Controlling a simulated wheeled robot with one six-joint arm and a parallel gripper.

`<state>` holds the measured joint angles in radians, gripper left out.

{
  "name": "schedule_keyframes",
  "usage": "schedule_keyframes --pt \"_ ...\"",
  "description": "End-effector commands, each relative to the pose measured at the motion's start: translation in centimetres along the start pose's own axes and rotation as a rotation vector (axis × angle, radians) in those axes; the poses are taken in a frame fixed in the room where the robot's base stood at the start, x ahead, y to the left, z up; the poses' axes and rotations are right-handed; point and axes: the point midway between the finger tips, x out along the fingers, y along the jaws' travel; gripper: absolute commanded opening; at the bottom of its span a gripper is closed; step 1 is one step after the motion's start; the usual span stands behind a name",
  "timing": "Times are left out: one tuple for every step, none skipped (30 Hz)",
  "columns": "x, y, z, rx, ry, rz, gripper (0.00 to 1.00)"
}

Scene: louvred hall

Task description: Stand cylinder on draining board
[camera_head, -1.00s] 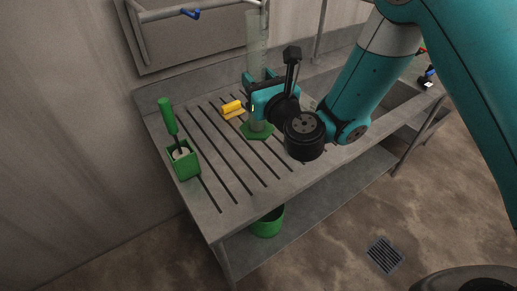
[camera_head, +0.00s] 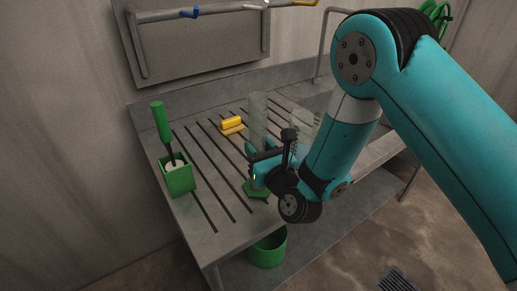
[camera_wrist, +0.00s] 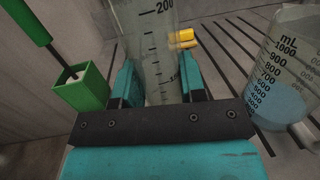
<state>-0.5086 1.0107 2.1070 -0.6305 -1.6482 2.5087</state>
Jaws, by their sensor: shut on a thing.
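The clear graduated cylinder (camera_head: 258,108) stands upright with its green hexagonal base (camera_head: 257,190) over the front part of the slotted draining board (camera_head: 207,208). My gripper (camera_head: 258,170) is shut around the cylinder's tube. In the wrist view the tube (camera_wrist: 150,40), with black marks and "200", sits between my two teal fingers (camera_wrist: 158,88). The base is partly hidden by my gripper in the head view. I cannot tell whether it touches the board or hovers slightly above.
A clear beaker (camera_wrist: 285,65) with blue liquid stands to the right of the cylinder. A yellow object (camera_head: 232,124) lies behind it. A green holder with a brush (camera_head: 178,178) stands at the left. A green bucket (camera_head: 268,250) is below. Bare slotted board lies between holder and cylinder.

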Motion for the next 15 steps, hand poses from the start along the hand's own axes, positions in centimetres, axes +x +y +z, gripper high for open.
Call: schedule_keyframes --pt "0.02 0.00 0.06 0.000 -0.002 0.000 0.00" --pt "0.02 0.00 0.07 0.001 -0.002 0.000 0.00" --pt "0.02 -0.01 0.08 0.000 -0.001 0.000 0.00" --pt "0.02 -0.01 0.08 0.000 -0.001 0.000 0.00" --pt "0.02 -0.01 0.08 0.000 -0.001 0.000 0.00" --pt "0.02 -0.01 0.03 0.000 -0.001 0.000 0.00" --pt "0.01 -0.01 -0.05 0.000 -0.001 0.000 0.00" --pt "0.00 -0.02 -0.15 0.000 -0.001 -0.001 0.00" --pt "-0.01 -0.02 -0.26 0.000 -0.001 -0.001 0.00" --pt "-0.01 -0.02 -0.17 0.000 -0.001 -0.001 0.42" --pt "0.00 -0.02 -0.12 -0.001 -0.001 0.000 0.49" --pt "0.00 -0.02 -0.11 -0.001 0.000 -0.001 0.58" --pt "0.00 -0.02 -0.11 0.000 0.000 -0.001 0.63" --pt "0.00 -0.02 -0.10 0.000 -0.001 0.000 0.63" --pt "0.00 -0.02 -0.10 0.000 0.000 0.000 0.63"
